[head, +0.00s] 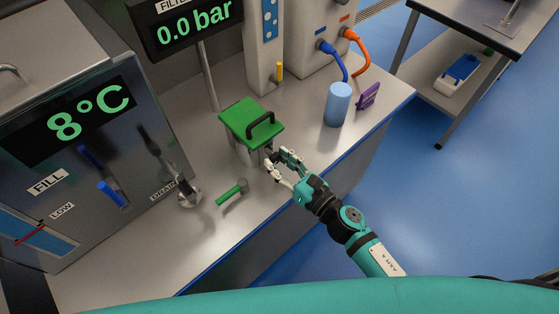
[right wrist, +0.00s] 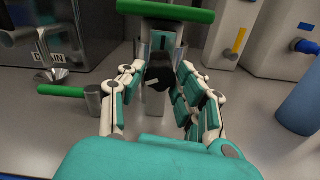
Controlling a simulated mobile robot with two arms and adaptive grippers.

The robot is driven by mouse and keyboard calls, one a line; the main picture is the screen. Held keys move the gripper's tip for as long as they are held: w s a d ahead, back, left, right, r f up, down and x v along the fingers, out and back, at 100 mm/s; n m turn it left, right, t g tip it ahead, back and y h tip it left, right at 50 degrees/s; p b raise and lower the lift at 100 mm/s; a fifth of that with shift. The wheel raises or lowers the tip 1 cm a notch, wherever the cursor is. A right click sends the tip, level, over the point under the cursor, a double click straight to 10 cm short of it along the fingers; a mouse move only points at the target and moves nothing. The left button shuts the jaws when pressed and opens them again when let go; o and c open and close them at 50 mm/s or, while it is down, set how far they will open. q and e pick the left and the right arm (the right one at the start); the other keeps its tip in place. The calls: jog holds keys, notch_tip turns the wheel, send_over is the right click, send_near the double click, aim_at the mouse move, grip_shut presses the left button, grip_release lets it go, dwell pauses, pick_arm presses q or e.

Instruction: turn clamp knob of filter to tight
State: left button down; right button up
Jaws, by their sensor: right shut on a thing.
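The filter stands on the counter with a green lid (head: 246,118) and a black handle on top. Its grey body is partly hidden under the lid. In the right wrist view the dark clamp knob (right wrist: 160,77) sits on the filter's front, below the green lid edge (right wrist: 166,11). My right gripper (head: 277,160) is at the filter's front right side. In the right wrist view its fingers stand on both sides of the knob, shut on it. The knob's exact setting is hard to read. My left gripper is not in view.
A green-handled valve (head: 232,192) lies close in front of the filter. A steel tank (head: 75,130) with a drain tap (head: 187,194) stands left. A blue cylinder (head: 338,104) and a purple item (head: 368,96) stand right. The display (head: 190,26) reads 0.0 bar.

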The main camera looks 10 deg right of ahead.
jog(key=m, duration=0.5)
jog(key=shift+m+p, duration=0.3)
jog(key=shift+m, duration=0.1)
jog(key=m+p, duration=0.1)
jog(key=m, duration=0.4)
jog(key=shift+r, duration=0.1)
jog(key=m+p, duration=0.2)
jog(key=m, duration=0.4)
jog(key=shift+m, duration=0.4)
jog(key=m+p, duration=0.1)
jog(key=m, duration=0.4)
jog(key=shift+m, duration=0.3)
jog(key=o, duration=1.1)
jog(key=shift+o, duration=0.2)
jog(key=v, duration=1.2)
